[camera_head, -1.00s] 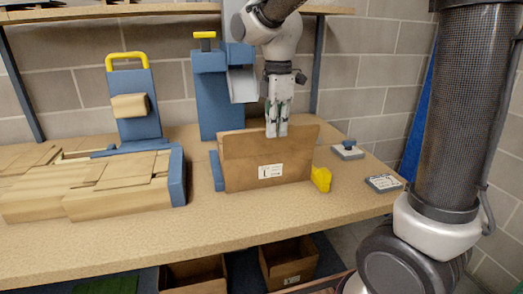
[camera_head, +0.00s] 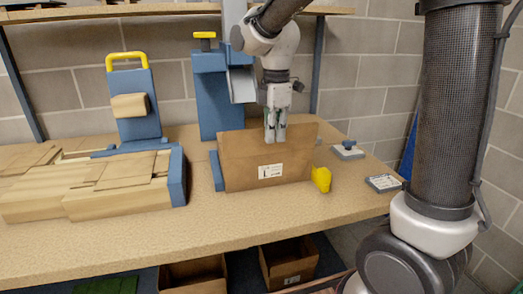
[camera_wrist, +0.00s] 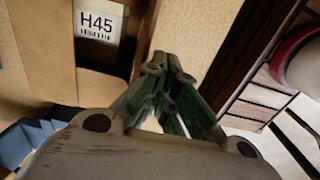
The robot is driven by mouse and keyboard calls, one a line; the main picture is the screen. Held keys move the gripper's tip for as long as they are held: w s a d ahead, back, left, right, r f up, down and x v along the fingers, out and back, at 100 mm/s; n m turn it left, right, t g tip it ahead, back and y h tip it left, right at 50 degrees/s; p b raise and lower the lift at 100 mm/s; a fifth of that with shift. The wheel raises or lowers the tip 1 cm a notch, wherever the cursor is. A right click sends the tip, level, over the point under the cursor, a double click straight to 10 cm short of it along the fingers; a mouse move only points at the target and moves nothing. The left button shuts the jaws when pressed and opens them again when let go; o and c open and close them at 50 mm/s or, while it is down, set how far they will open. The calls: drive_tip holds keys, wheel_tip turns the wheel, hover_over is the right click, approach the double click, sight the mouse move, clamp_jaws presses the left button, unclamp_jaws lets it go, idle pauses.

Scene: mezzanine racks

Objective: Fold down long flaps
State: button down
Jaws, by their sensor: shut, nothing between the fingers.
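A brown cardboard box (camera_head: 240,165) with a white "L" label stands on the workbench, its broad front panel facing me. The panel's upper part stands upright, and I cannot make out a fold line. It hides the inside and the far flaps in the head view. My gripper (camera_head: 275,139) points down at the panel's top edge, right of its middle. Its shut, empty fingertips overlap the near face of the panel; contact is unclear. In the wrist view my gripper (camera_wrist: 170,62) shows beside tan cardboard (camera_wrist: 40,55) and a white "H45" label (camera_wrist: 98,20).
Blue stops and a yellow piece (camera_head: 321,179) flank the box. Small grey items (camera_head: 382,183) lie at right. Open boxes (camera_head: 290,262) stand below.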

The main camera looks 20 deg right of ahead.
drive_tip(key=w, duration=0.7)
idle(0.6)
drive_tip(key=shift+w, duration=0.1)
wheel_tip(320, 180, up, 7)
idle(0.8)
